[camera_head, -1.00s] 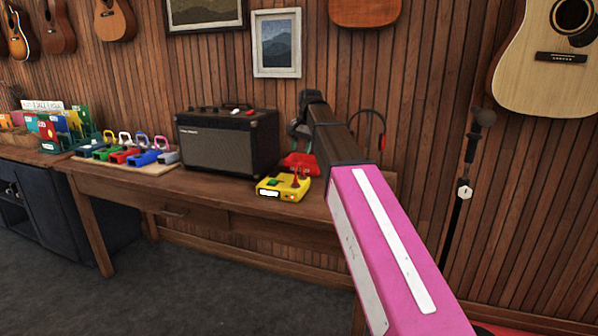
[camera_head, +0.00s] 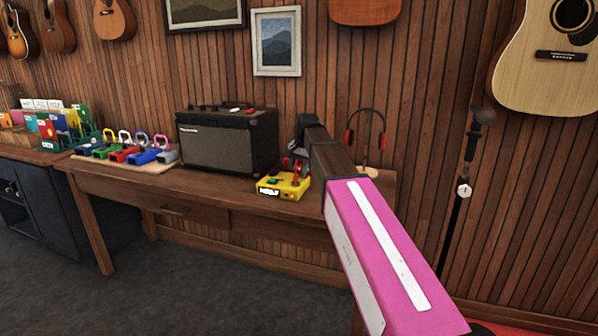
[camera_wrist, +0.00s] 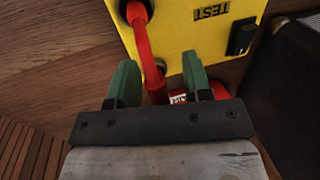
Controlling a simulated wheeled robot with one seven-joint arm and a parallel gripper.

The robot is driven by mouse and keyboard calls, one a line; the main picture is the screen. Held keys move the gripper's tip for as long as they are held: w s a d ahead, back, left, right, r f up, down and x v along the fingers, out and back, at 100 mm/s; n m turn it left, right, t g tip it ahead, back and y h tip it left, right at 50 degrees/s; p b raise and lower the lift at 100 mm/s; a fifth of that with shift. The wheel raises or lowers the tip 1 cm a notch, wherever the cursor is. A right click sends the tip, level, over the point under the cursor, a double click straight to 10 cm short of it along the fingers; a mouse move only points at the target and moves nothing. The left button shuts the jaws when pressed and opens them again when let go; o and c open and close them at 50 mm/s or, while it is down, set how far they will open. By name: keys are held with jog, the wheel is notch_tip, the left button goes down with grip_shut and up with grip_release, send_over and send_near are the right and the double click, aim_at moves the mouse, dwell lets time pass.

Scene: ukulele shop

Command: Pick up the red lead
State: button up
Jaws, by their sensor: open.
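The red lead (camera_wrist: 146,50) rises from a plug on the yellow test box (camera_wrist: 195,28) in the wrist view and runs down between my green fingertips. My gripper (camera_wrist: 158,80) is open, with one finger on each side of the lead; whether either touches it I cannot tell. The lead's lower end is hidden behind the gripper's dark crossbar. In the head view the yellow box (camera_head: 283,186) sits at the table's front right, with a bit of the red lead (camera_head: 296,170) showing above it. My gripper (camera_head: 301,143) is just above the box, partly hidden by my arm.
A red labelled object (camera_wrist: 183,97) lies beyond the fingers. A black amplifier (camera_head: 227,140) stands left of the box on the wooden table (camera_head: 185,190). Headphones (camera_head: 366,135) hang on a stand behind my arm. Coloured items (camera_head: 130,150) sit on a board farther left.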

grip_shut()
jog(key=shift+r, duration=0.15)
